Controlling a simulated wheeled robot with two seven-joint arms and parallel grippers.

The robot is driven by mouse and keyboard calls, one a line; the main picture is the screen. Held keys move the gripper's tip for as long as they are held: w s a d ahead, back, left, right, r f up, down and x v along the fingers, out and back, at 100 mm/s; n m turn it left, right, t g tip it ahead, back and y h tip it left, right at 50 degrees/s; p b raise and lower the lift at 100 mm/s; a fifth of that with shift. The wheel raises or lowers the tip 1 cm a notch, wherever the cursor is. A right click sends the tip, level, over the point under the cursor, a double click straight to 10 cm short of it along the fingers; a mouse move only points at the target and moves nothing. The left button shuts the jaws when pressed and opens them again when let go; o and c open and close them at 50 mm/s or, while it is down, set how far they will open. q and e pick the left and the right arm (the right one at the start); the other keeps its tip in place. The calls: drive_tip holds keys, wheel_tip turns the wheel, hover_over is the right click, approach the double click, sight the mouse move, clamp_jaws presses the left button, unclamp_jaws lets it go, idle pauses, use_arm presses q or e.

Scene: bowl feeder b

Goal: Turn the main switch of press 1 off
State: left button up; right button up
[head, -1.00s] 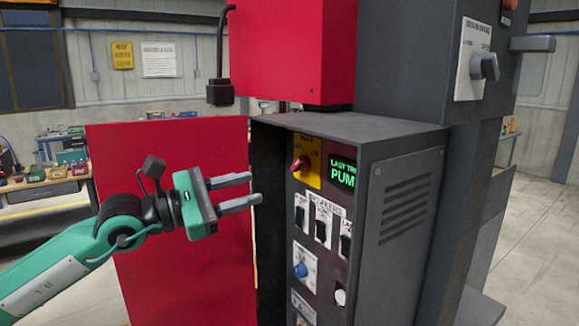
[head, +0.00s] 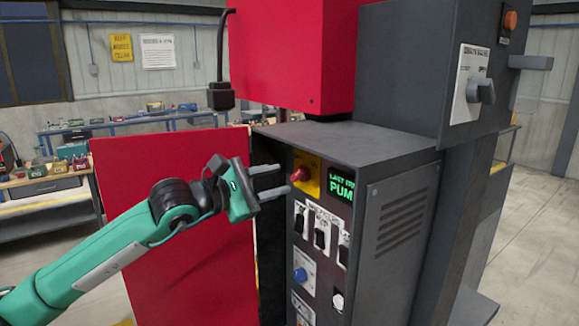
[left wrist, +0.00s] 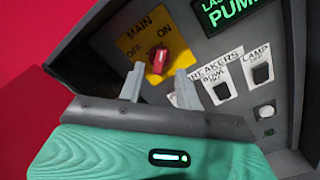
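The main switch (head: 300,174) is a red rotary knob on a yellow plate, high on the dark grey control panel of the press cabinet. In the left wrist view the red knob (left wrist: 158,59) sits between the words OFF and ON on the yellow plate (left wrist: 135,44) marked MAIN; its exact setting is hard to tell. My left gripper (head: 284,180) is open and empty, its two grey fingers pointing at the panel just left of the knob. In the left wrist view the fingertips (left wrist: 158,88) are below the knob, on either side of it, apparently not touching it. My right gripper is not in view.
A green-lit display (head: 341,188) is right of the switch. Breaker switches (head: 320,232) and a blue knob (head: 300,274) are below it. The open red door (head: 175,230) stands left, behind my left arm. Another rotary handle (head: 481,90) is on the upper grey box.

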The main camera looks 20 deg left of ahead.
sight(296, 176)
use_arm(q)
drive_tip(key=p+x, duration=0.1)
drive_tip(key=x, duration=0.2)
drive_tip(key=shift+w+d+r, duration=0.15)
drive_tip(key=shift+w+d, duration=0.05)
drive_tip(key=shift+w+d+p, duration=0.25)
drive_tip(key=shift+w+p, duration=0.05)
clamp_jaws()
